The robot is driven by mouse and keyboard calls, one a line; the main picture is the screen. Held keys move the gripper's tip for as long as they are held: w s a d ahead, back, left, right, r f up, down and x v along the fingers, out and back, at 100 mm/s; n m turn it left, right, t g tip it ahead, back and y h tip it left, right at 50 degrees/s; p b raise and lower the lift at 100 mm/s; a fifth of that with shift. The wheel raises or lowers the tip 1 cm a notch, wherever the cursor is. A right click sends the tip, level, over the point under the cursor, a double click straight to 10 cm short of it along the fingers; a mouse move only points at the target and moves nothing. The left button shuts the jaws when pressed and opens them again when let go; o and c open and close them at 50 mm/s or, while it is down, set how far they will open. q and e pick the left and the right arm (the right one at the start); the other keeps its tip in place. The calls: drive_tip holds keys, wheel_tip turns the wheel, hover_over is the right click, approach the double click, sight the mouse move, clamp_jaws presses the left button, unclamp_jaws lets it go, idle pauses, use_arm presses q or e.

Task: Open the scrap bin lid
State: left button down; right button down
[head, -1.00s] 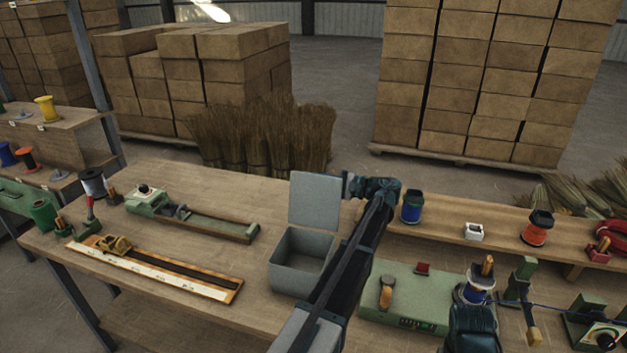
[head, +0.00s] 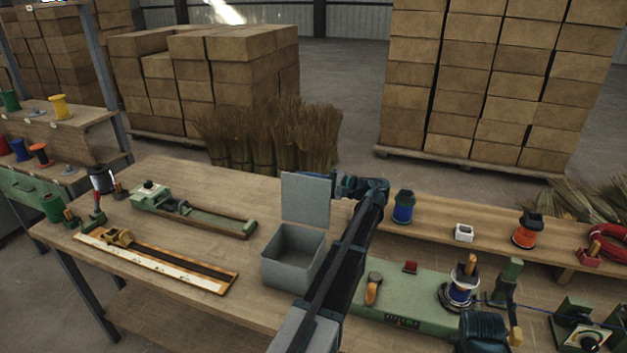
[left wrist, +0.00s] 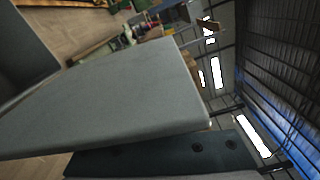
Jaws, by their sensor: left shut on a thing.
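The grey scrap bin (head: 288,268) stands on the workbench just left of my left arm, its open top showing the inside. Its square grey lid (head: 306,198) stands raised and roughly upright at the bin's back edge. My left gripper (head: 336,186) is at the lid's right edge and is shut on the lid. In the left wrist view the lid (left wrist: 110,100) fills the middle as a large grey plate, with a dark gripper finger (left wrist: 170,153) along it. I cannot make out my right gripper in these frames.
A green-and-wood jig (head: 195,215) and a long wooden gauge (head: 155,262) lie left of the bin. A green machine base (head: 425,300) with a wire spool (head: 462,285) is to the right. A raised shelf (head: 485,248) carries more spools behind it.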

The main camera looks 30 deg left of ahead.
use_arm(q)
drive_tip(key=shift+s+r+n, duration=0.2)
drive_tip(key=shift+s+n, duration=0.1)
drive_tip(key=c, duration=0.9)
unclamp_jaws()
drive_tip(key=shift+d, duration=0.1)
drive_tip(key=v, duration=1.3)
drive_tip(key=shift+d+f, duration=0.1)
drive_tip(key=shift+d, duration=0.3)
